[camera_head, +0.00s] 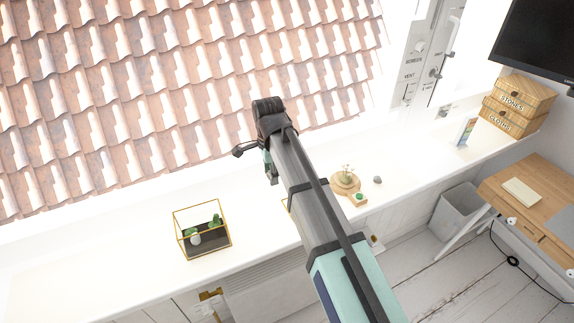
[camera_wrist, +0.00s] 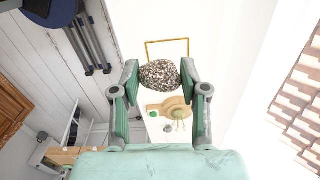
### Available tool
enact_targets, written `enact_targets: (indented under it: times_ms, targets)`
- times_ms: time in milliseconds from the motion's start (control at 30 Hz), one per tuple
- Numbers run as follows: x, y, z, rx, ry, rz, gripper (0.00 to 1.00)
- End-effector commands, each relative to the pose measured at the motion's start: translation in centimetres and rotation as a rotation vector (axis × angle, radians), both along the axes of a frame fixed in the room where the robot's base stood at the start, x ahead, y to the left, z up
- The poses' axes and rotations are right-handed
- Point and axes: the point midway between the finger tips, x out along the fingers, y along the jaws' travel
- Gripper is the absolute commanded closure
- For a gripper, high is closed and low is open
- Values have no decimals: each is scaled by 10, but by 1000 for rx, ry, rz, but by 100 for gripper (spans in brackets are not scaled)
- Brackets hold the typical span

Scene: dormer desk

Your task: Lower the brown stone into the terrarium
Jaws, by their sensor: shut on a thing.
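The brown stone (camera_wrist: 160,75), speckled dark and pale, is held between the green-padded fingers of my gripper (camera_wrist: 160,78) in the wrist view. White sill surface shows behind it. In the head view my gripper (camera_head: 267,163) hangs over the sill, largely behind my arm, and I cannot make out the stone there. The terrarium (camera_head: 229,240) is a gold-edged glass box on the sill, to the left of my gripper. It holds dark soil, green plants and a pale object. I do not see its soil or plants in the wrist view.
A thin gold rectangular frame (camera_wrist: 167,41) shows beyond the stone. A round wooden board (camera_head: 345,186) with a small plant and a grey stone (camera_head: 377,180) sit right of my arm. Wooden boxes (camera_head: 517,103) stand at the far right. The sill left of the terrarium is clear.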

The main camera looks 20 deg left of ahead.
Motion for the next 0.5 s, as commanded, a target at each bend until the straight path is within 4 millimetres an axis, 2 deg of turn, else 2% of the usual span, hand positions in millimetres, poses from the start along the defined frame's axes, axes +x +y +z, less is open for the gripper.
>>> enact_targets:
  times_ms: [500]
  targets:
    - [-61, 71, -15, 0, 0, 3, 91]
